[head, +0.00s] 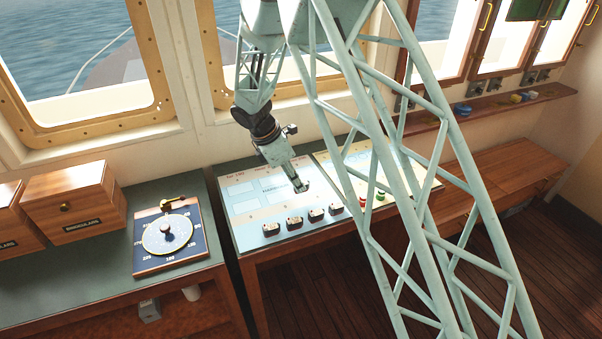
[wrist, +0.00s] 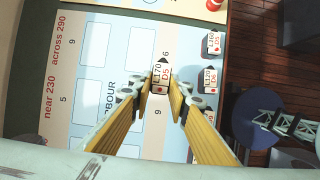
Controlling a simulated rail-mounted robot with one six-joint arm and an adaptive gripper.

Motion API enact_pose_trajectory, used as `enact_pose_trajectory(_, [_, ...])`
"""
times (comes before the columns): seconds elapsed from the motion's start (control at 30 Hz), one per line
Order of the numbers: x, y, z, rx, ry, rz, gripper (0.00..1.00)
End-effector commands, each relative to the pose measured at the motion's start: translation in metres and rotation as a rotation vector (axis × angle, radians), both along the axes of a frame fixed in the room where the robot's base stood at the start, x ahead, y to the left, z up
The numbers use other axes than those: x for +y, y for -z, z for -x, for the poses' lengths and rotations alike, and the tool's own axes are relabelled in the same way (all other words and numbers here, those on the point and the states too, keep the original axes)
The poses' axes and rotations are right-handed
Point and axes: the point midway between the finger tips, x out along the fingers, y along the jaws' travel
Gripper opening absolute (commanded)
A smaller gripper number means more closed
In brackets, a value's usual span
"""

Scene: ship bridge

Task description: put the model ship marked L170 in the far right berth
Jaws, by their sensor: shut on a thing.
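My gripper (head: 299,184) is over the harbour board (head: 262,213), in the middle of the head view. In the wrist view my gripper (wrist: 161,92) has both yellow fingers closed on the sides of a small model ship (wrist: 161,74). Its white top reads L170 and D5, with a red dot. The ship is over the board near the printed word HARBOUR; I cannot tell whether it touches the surface. White rectangular berths (wrist: 94,45) are printed on the board, and those in the wrist view look empty. The fingers and arm hide part of the board.
Several other ships (head: 294,222) stand in a row along the board's near edge. Two show in the wrist view, an upper one (wrist: 214,43) and a lower one (wrist: 210,78). A panel with red and green knobs (head: 381,194) lies right; a compass dial (head: 167,235) and wooden boxes (head: 75,202) stand left.

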Motion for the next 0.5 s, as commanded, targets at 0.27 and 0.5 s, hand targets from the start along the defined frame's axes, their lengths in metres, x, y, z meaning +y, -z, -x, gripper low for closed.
enact_pose_trajectory(0.27, [0.001, 0.001, -0.009, -0.001, 0.002, 0.000, 0.08])
enact_pose_trajectory(0.5, [0.002, 0.004, -0.039, -0.001, 0.004, -0.001, 0.08])
